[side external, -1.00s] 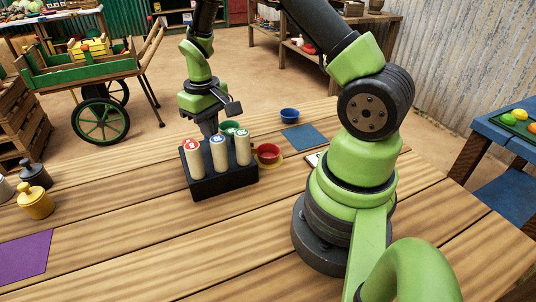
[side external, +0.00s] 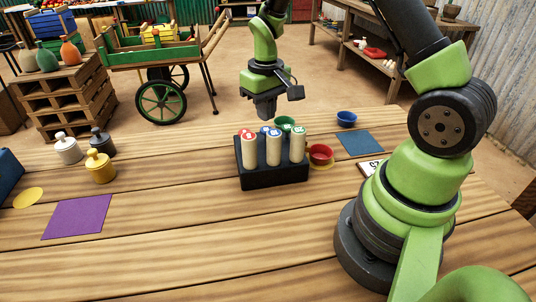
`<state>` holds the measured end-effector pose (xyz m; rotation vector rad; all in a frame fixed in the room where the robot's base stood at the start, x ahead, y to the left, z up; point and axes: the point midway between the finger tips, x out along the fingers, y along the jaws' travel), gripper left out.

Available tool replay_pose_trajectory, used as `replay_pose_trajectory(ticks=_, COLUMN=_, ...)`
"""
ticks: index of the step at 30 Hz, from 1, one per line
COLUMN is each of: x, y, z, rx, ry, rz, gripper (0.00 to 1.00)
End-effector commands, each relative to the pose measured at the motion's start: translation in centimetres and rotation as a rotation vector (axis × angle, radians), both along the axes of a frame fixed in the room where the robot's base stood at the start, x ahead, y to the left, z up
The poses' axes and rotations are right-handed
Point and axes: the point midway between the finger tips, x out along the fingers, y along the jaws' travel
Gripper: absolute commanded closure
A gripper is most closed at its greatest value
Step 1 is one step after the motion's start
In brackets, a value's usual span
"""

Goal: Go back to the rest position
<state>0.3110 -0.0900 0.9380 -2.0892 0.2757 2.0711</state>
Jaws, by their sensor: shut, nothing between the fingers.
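My gripper (side external: 265,115) is shut and empty, pointing down above and behind the black holder (side external: 273,178). There is a visible gap between the fingertips and the cylinder tops. The holder stands on the wooden table with several upright cream cylinders. The front ones have a red top (side external: 248,148), a blue top (side external: 273,148) and a green top (side external: 298,148). Parts of more red and blue tops show behind them.
A green cup (side external: 285,122), a red cup (side external: 320,152) and a blue cup (side external: 346,119) stand around the holder's back and right. A blue mat (side external: 360,143) lies to the right. A yellow weight (side external: 100,168) and a purple mat (side external: 77,216) are at left. The front middle is clear.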

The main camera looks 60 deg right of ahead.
Motion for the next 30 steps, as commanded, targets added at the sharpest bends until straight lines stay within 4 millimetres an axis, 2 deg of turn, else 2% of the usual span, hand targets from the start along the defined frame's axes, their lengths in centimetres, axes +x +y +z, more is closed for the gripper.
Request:
replay_pose_trajectory(ticks=5, x=-0.5, y=1.7, z=5.1, rx=-0.004, ry=-0.092, rz=-0.016, gripper=1.0)
replay_pose_trajectory(ticks=8, x=-1.7, y=3.4, z=9.0, rx=0.004, ry=-0.168, rz=-0.032, gripper=1.0)
replay_pose_trajectory(ticks=12, x=-4.3, y=5.7, z=13.5, rx=0.027, ry=-0.274, rz=-0.053, gripper=1.0)
replay_pose_trajectory(ticks=15, x=-6.7, y=7.3, z=16.1, rx=0.052, ry=-0.35, rz=-0.063, gripper=1.0)
replay_pose_trajectory(ticks=19, x=-10.2, y=9.1, z=18.4, rx=0.095, ry=-0.444, rz=-0.074, gripper=1.0)
replay_pose_trajectory(ticks=24, x=-14.1, y=10.8, z=19.7, rx=0.155, ry=-0.545, rz=-0.082, gripper=1.0)
replay_pose_trajectory(ticks=30, x=-16.5, y=11.7, z=19.9, rx=0.199, ry=-0.603, rz=-0.085, gripper=1.0)
